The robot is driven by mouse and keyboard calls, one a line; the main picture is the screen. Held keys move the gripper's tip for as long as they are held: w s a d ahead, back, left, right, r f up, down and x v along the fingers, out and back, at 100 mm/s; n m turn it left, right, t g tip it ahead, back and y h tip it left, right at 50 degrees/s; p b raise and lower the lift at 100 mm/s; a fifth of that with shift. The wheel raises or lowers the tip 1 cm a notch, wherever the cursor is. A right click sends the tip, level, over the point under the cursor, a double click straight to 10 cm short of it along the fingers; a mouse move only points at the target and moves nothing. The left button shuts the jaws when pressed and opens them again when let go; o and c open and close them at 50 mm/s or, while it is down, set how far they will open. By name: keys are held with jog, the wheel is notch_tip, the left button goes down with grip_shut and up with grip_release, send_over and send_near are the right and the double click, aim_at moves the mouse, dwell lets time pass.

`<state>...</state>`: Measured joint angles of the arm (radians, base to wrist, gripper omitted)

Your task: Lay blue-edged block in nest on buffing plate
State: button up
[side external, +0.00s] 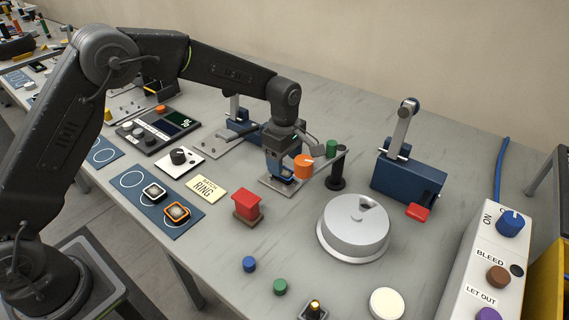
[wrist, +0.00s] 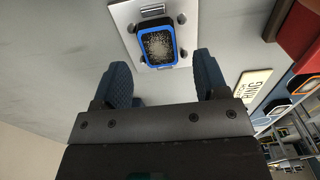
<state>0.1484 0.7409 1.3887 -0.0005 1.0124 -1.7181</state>
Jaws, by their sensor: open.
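The blue-edged block (wrist: 157,46), with a speckled dark face, lies on a pale metal plate (wrist: 124,17) in the wrist view. Pegs stand around its corners, so it appears to sit between them. My gripper (wrist: 163,75) is open, its two blue-grey fingers apart and clear of the block, one towards each side of it. In the side view my gripper (side external: 279,170) is low over the plate (side external: 268,183), and the block is hidden there by the gripper and an orange knob.
An orange knob (side external: 303,166) and a black post (side external: 336,172) stand close beside my gripper. An orange-edged block (side external: 177,212) lies on a blue mat (side external: 190,230).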

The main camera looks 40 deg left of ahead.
aim_at(284, 173)
jog(key=s+a+r+m+t, duration=0.1)
jog(key=s+r+m, duration=0.15)
jog(key=r, duration=0.65)
jog(key=s+a+r+m, duration=0.1)
jog(key=s+r, duration=0.3)
jog(key=r, duration=0.5)
jog(key=s+a+m+t, duration=0.2)
jog(key=s+m, duration=0.5)
jog(key=s, duration=0.5)
jog(key=s+a+m+t, duration=0.2)
jog(key=s+m, duration=0.5)
jog(key=s, duration=0.5)
jog(key=shift+a+f+t, duration=0.3)
jog(key=shift+a+f, duration=0.05)
jog(key=shift+a, duration=0.45)
